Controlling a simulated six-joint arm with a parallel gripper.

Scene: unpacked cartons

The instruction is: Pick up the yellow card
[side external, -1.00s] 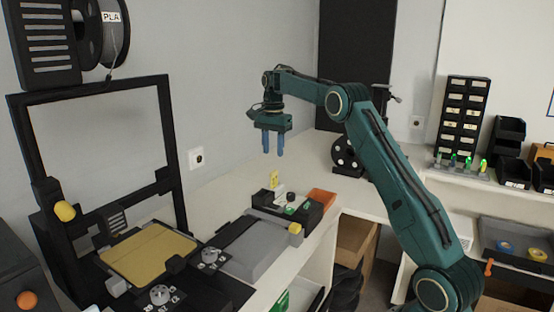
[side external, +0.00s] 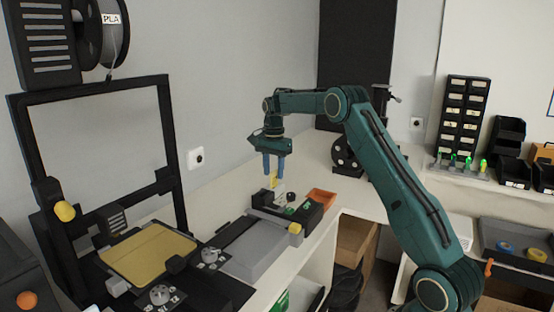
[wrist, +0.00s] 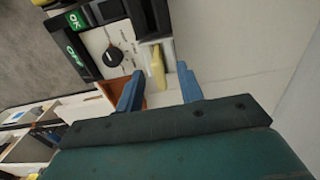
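The yellow card (side external: 274,181) stands upright in a pale slot at the back of the dark control box. In the wrist view the card (wrist: 158,67) lies between my two blue fingertips. My gripper (side external: 273,175) points down from above, with a finger to each side of the card's upper part. The wrist view shows my gripper (wrist: 160,72) open, with a gap on both sides of the card. The card's lower end is hidden in the slot.
The control box (side external: 270,211) has a black knob (side external: 291,197) and green labels. An orange tray (side external: 322,197) stands beside it. A printer with a yellow bed (side external: 148,254) stands at left. The white tabletop behind the box is clear.

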